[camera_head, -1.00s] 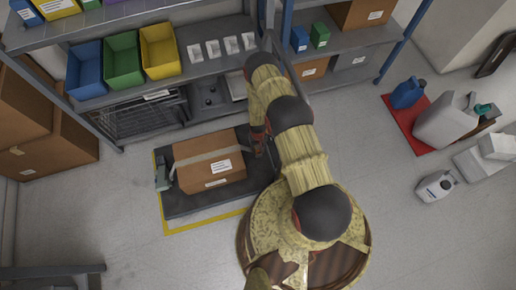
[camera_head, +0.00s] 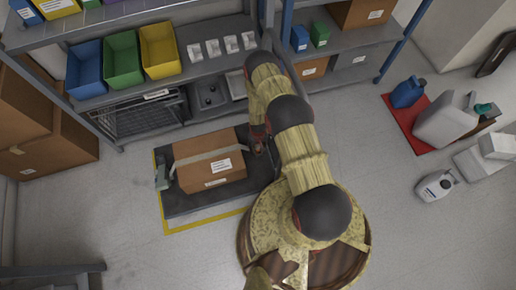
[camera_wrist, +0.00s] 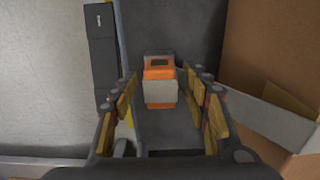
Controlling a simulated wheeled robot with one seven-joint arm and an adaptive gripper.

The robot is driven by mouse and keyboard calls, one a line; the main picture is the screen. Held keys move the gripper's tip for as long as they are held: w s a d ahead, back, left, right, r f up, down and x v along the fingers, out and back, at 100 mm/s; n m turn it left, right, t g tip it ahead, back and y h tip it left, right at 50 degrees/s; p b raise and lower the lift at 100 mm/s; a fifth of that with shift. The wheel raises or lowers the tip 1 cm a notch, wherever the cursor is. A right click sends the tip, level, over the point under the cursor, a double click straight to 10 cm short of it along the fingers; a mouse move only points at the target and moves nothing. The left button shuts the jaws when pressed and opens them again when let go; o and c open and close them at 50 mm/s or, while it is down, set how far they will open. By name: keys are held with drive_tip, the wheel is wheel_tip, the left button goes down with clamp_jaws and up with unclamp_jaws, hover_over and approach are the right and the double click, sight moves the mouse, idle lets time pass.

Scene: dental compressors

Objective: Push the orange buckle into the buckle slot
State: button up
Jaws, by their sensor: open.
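An orange buckle (camera_wrist: 160,71) shows in the wrist view, with a pale grey block-like part (camera_wrist: 160,94) on its near side. A dark grey piece borders its far end; I cannot tell whether this is the buckle slot or how deep the buckle sits. My gripper (camera_wrist: 163,86) is open, with one finger on each side of the buckle and visible gaps between. In the head view my gripper (camera_head: 259,140) is at the right side of a taped or strapped cardboard box (camera_head: 208,170). The buckle is hidden there by my arm.
The box stands on a dark platform (camera_head: 190,206) with a yellow edge. In the wrist view, the box wall (camera_wrist: 270,55) and a pale strap (camera_wrist: 270,120) are close on the right. Shelving with colored bins stands behind. Open floor lies right of my base.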

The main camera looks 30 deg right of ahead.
wheel_tip(320, 180, up, 12)
drive_tip(key=shift+f, duration=0.15)
idle(0.3)
idle(0.4)
drive_tip(key=s+a+r+g, duration=0.2)
drive_tip(key=s+r+g, duration=0.1)
drive_tip(key=s, duration=0.6)
drive_tip(key=s+a+r+p, duration=0.1)
drive_tip(key=a+r+p, duration=0.2)
drive_tip(key=r, duration=3.5)
drive_tip(key=s+a+r+t+p, duration=0.1)
drive_tip(key=s+r+t, duration=0.2)
drive_tip(key=r, duration=0.8)
drive_tip(key=s+a+r+n+t+p, duration=0.1)
drive_tip(key=s+r, duration=0.3)
drive_tip(key=r, duration=0.8)
drive_tip(key=s+a+r+n+t+p, duration=0.1)
drive_tip(key=s+a+r+t+p, duration=0.1)
drive_tip(key=r, duration=0.9)
drive_tip(key=s+a+t, duration=0.1)
drive_tip(key=t, duration=0.1)
drive_tip(key=shift+s+r+t, duration=0.15)
drive_tip(key=shift+t, duration=0.15)
